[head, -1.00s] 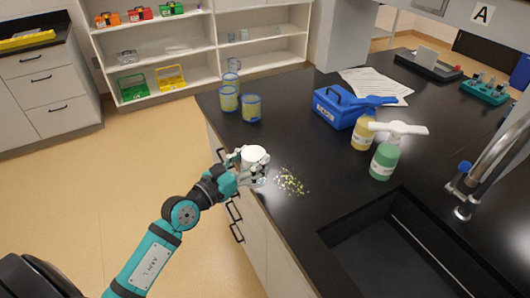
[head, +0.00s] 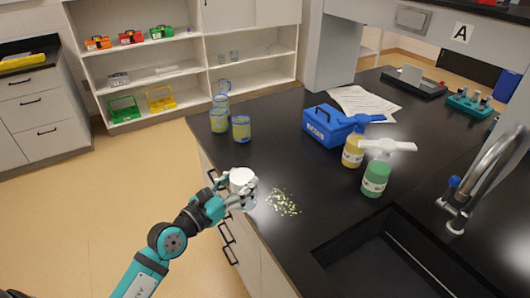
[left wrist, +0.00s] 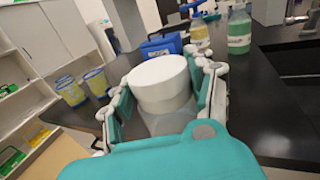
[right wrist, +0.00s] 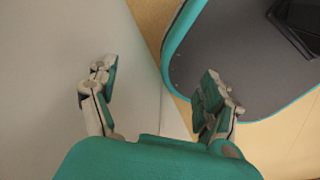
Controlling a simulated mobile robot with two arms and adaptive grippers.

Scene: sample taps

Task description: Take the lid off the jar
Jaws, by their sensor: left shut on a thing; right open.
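The jar (left wrist: 165,124) is clear, with a wide white lid (left wrist: 158,82) on top; the lid also shows in the head view (head: 241,177). My left gripper (head: 245,192) is shut around the jar, its fingers on both sides just below the lid's top. The fingers hide much of the jar's wall in the head view. The jar is at the left edge of the black counter (head: 275,165); I cannot tell whether it rests on it. My right gripper (right wrist: 158,75) is open and empty, seen only in the right wrist view.
Yellow-green grains (head: 283,203) lie on the counter beside the jar. Several yellow-filled beakers (head: 241,130) stand behind it. A blue box (head: 325,126), a yellow bottle (head: 353,152) and a green bottle (head: 376,178) stand to the right. A sink (head: 385,260) opens at the front right.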

